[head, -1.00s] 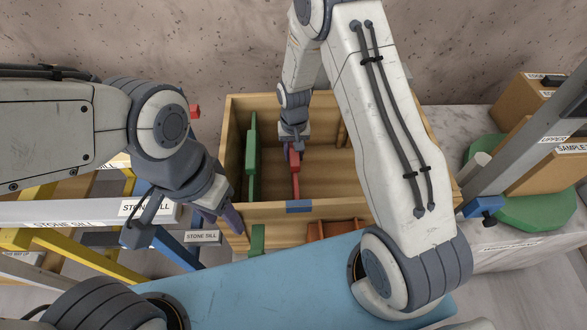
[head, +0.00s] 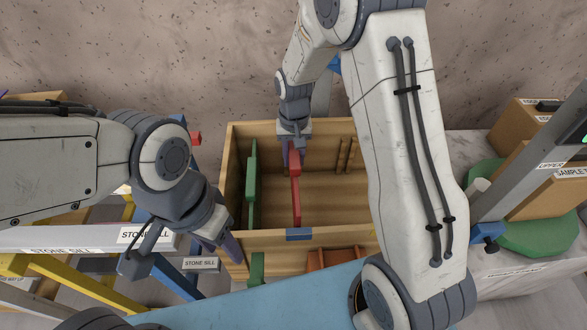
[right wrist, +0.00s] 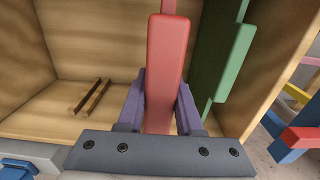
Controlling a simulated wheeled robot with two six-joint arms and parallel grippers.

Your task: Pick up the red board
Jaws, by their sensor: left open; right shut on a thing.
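The red board (head: 296,190) is a long narrow piece inside the wooden crate (head: 262,238). It also shows in the right wrist view (right wrist: 166,70), running between the purple fingers. My right gripper (head: 293,150) is shut on the red board near its far end; its fingers also show in the right wrist view (right wrist: 160,103). I cannot tell whether the board's underside touches the crate floor. My left gripper (head: 229,243) is open and empty, beside the crate's left front corner.
A green board (head: 251,175) stands along the crate's left wall, left of the red board. Wooden slats (head: 346,155) stand at the crate's far right. Yellow and blue bars (head: 75,278) lie left of the crate. Boxes (head: 515,125) and a green round piece (head: 540,236) are at right.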

